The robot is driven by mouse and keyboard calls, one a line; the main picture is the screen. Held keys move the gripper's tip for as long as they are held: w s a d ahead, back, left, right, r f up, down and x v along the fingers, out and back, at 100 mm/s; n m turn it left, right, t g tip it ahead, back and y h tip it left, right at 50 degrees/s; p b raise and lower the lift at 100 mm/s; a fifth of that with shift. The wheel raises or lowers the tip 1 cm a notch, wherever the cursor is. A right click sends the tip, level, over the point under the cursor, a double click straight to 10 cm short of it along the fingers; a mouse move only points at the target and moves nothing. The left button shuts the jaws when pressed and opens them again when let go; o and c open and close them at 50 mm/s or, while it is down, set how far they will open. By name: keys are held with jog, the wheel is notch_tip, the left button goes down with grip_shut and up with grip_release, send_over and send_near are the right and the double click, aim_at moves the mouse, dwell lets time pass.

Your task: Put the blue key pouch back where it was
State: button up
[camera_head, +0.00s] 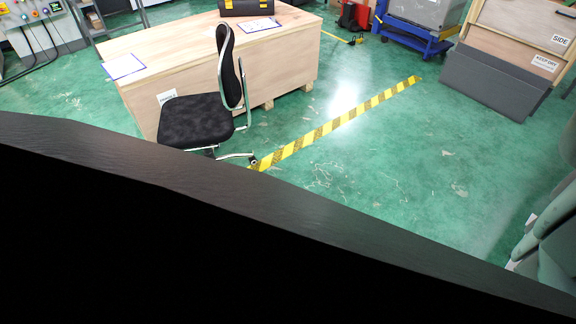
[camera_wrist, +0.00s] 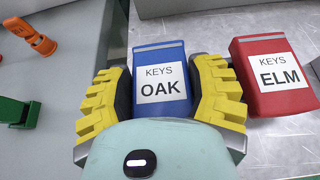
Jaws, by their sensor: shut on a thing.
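The blue key pouch (camera_wrist: 160,60) has a white label reading KEYS OAK. It shows in the wrist view between the two yellow-ribbed fingers of my gripper (camera_wrist: 162,88). The gripper is shut on the pouch, with one finger on each side of it. A red key pouch (camera_wrist: 272,75) labelled KEYS ELM lies just right of the gripper on a scratched metal surface (camera_wrist: 205,28). I cannot tell whether the blue pouch touches the surface beneath it. Neither pouch nor my gripper shows in the head view.
In the wrist view, an orange part (camera_wrist: 30,36) and a green part (camera_wrist: 20,112) are on a grey surface at left. The head view shows an office chair (camera_head: 196,118), a wooden crate (camera_head: 290,62), striped yellow floor tape (camera_head: 335,122) and open green floor. A dark foreground shape hides the lower part.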

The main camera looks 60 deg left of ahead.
jog(key=shift+r, duration=0.1)
jog(key=shift+w+f+b, duration=0.1)
jog(key=shift+f+b, duration=0.25)
jog(key=shift+f, duration=0.05)
jog(key=o, duration=1.3)
jog(key=shift+r+p, duration=0.5)
jog(key=shift+p, duration=0.05)
jog(key=shift+p+v, duration=2.75)
jog(key=shift+v, duration=3.25)
jog(key=shift+w+f, duration=0.1)
jog(key=shift+f, duration=0.05)
